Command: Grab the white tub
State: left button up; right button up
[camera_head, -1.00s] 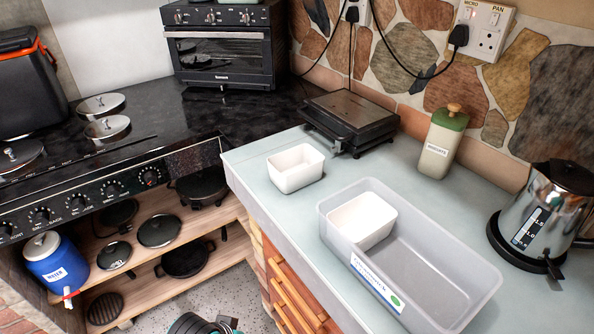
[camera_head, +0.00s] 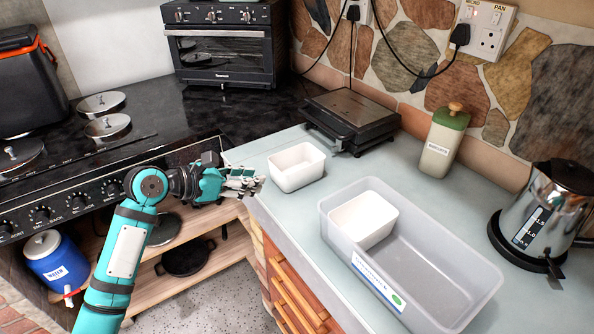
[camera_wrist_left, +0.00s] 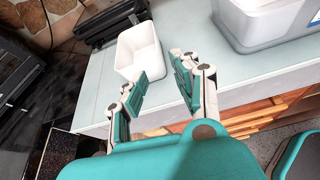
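A small white open tub (camera_head: 297,167) stands upright on the pale counter, left of a large translucent bin (camera_head: 450,285). A second white tub (camera_head: 364,219) sits inside that bin at its left end. My left gripper (camera_head: 246,181) is just left of the first tub, near the counter's left edge. In the left wrist view the gripper (camera_wrist_left: 161,85) has its fingers spread apart with nothing between them, and the tub (camera_wrist_left: 140,50) stands just ahead of the fingertips. My right gripper is in neither view.
A black flat appliance (camera_head: 350,118) stands behind the tub. A green-lidded canister (camera_head: 443,142) and a metal kettle (camera_head: 540,215) are to the right. Counter around the first tub is clear.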

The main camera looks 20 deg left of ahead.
pick_arm(q)
send_over(304, 181)
jog(key=s+a, duration=0.2)
jog(key=s, duration=0.2)
jog(key=f, duration=0.4)
jog(key=shift+w+a+f+p, duration=0.1)
jog(key=shift+w+a+p, duration=0.1)
jog(key=shift+p, duration=0.15)
jog(key=x, duration=0.5)
jog(key=shift+a, duration=0.1)
grip_shut()
